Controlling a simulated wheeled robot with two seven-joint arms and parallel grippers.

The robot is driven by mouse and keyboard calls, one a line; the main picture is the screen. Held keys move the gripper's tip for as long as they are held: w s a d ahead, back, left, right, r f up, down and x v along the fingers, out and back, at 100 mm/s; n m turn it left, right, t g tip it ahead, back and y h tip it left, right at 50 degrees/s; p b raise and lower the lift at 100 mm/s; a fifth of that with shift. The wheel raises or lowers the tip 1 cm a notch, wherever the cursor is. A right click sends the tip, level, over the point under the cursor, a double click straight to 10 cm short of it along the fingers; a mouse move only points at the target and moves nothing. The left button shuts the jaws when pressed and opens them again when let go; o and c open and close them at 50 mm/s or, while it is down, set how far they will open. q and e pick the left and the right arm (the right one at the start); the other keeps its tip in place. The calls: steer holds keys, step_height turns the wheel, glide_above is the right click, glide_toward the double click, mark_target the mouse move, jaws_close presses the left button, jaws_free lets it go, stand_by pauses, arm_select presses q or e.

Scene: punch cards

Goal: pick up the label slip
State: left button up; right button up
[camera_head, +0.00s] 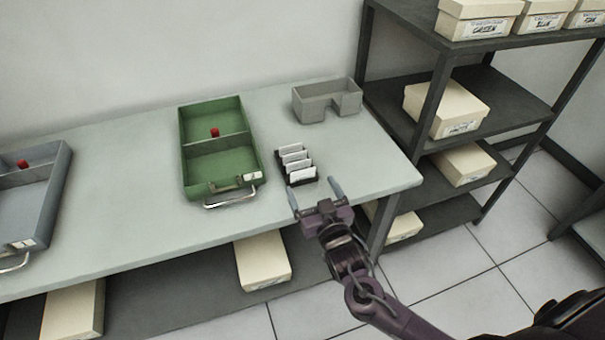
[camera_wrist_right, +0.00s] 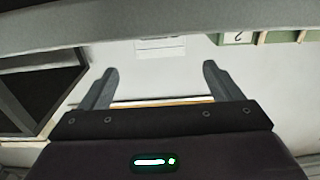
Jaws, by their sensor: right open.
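Several white slips (camera_head: 301,174) stand in a small dark rack (camera_head: 281,168) on the grey table. I cannot tell which of them, if any, is the label slip. My right gripper (camera_head: 313,190) is open and empty over the table's front edge, apart from the rack and just on its near side. In the right wrist view its two fingers (camera_wrist_right: 161,68) are spread with nothing held between them. A pale lined patch (camera_wrist_right: 160,47) lies beyond the fingertips there, too unclear to name. My left gripper is not in view.
A green two-part tray (camera_head: 222,166) with a red piece (camera_head: 215,132) stands left of the rack. A grey open holder (camera_head: 327,101) is behind it. A blue-grey tray (camera_head: 32,200) is at far left. A dark shelf (camera_head: 512,92) with cream boxes (camera_head: 447,108) stands right.

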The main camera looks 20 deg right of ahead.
mark_target(303, 172)
steer(key=w, duration=0.2)
steer(key=w+p, duration=0.1)
steer(key=w, duration=0.1)
steer(key=shift+w+a+f, duration=0.15)
steer(key=shift+w, duration=0.15)
steer(key=c, duration=1)
